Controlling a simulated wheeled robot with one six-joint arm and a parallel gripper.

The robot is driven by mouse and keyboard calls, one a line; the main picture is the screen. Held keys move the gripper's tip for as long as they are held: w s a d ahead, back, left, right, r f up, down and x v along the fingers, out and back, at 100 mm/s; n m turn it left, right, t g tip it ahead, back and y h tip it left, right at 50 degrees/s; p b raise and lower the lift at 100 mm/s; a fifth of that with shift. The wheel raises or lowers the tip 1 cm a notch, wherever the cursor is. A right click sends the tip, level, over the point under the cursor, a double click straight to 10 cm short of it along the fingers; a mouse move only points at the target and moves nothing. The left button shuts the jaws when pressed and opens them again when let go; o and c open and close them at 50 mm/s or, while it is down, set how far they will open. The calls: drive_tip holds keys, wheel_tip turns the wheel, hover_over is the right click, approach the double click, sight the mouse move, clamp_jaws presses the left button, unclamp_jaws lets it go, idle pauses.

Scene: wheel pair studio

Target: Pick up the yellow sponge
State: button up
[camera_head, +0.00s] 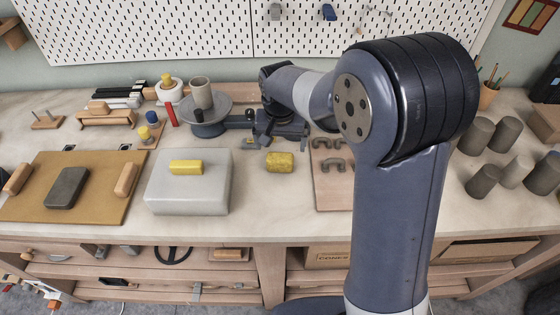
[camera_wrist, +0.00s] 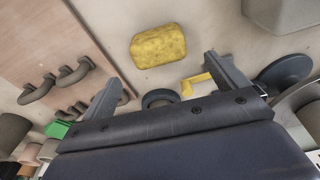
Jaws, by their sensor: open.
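The yellow sponge (camera_head: 279,162) is a speckled block with rounded corners, lying flat on the workbench between the pale grey block and the wooden board of arches. In the wrist view the sponge (camera_wrist: 158,47) is at the upper middle. My gripper (camera_wrist: 162,72) is open and empty, its two fingers spread on either side of the sponge's line, with the sponge beyond the tips. In the head view my gripper (camera_head: 275,142) is behind the sponge, partly hidden by my arm; its height above the bench is hard to tell.
A pale grey block (camera_head: 212,197) with a smooth yellow bar (camera_head: 186,167) on it stands left of the sponge. A board with grey arches (camera_head: 326,193) lies right. A turntable (camera_head: 205,128) bearing a grey cup is behind left. The bench in front of the sponge is clear.

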sight(280, 156)
wheel_tip(280, 156, down, 5)
drive_tip(key=shift+s+r+p, duration=0.1)
drive_tip(key=shift+s+p, duration=0.05)
drive_tip(key=shift+p, duration=0.4)
drive_tip(key=shift+f, duration=0.5)
drive_tip(key=c, duration=1)
